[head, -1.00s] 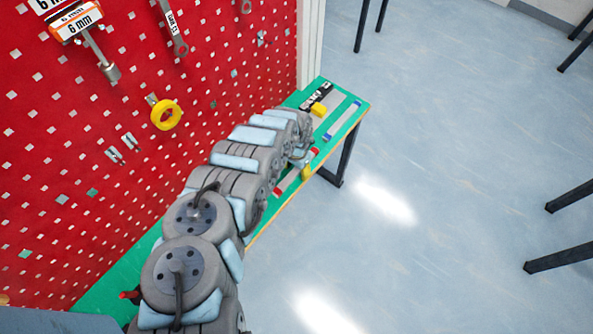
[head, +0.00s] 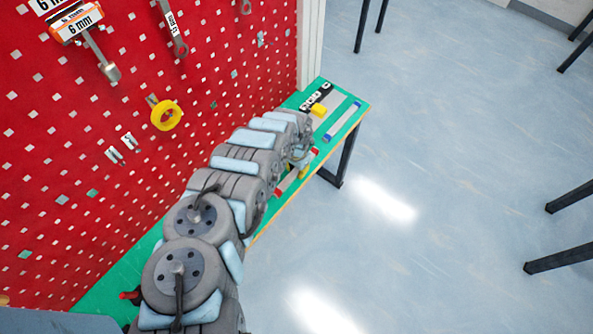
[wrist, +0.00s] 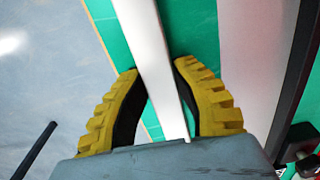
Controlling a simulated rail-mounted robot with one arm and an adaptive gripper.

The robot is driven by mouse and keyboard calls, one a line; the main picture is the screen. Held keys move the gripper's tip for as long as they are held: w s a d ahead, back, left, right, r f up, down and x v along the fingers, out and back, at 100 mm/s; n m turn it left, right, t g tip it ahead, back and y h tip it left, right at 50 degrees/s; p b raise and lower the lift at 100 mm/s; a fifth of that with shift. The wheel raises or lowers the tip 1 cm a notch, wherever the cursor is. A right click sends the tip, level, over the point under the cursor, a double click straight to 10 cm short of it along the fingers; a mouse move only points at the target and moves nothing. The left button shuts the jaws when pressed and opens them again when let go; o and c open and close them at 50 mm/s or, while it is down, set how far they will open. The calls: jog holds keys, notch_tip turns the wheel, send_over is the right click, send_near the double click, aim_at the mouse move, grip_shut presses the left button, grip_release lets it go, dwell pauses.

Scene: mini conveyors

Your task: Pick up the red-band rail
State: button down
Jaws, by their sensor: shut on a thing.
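The red-band rail (head: 289,184) lies along the green bench near its front edge. Its red ends show on either side of my arm, and its middle is partly hidden by my gripper (head: 302,164). In the wrist view, my gripper (wrist: 155,68) has its yellow-and-black fingers on both sides of a narrow silver rail (wrist: 150,35), shut on it. No red band shows in the wrist view, but the head view places the gripper at the red-band rail. I cannot tell whether the rail is clear of the bench.
A red pegboard (head: 120,185) with tools rises along the left. A broad grey strip (wrist: 250,50) runs right of the held rail.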

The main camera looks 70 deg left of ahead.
aim_at(295, 173)
jog(key=shift+a+r, duration=0.1)
jog(key=shift+r, duration=1.35)
jog(key=shift+s+d+r+p, duration=0.2)
jog(key=shift+d+r+p, duration=0.15)
jog(key=shift+r, duration=0.25)
jog(key=shift+s+d+r, duration=0.5)
jog(key=shift+d+r, duration=0.05)
jog(key=shift+r, duration=0.2)
jog(key=shift+s+d+r, duration=0.25)
jog(key=shift+r, duration=0.2)
jog(key=s+d+r+p, duration=0.6)
jog(key=s+d+p, duration=0.1)
jog(key=p, duration=0.4)
jog(key=shift+s+d+r+p, duration=0.3)
jog(key=shift+d+p, duration=0.1)
jog(key=shift+d, duration=0.15)
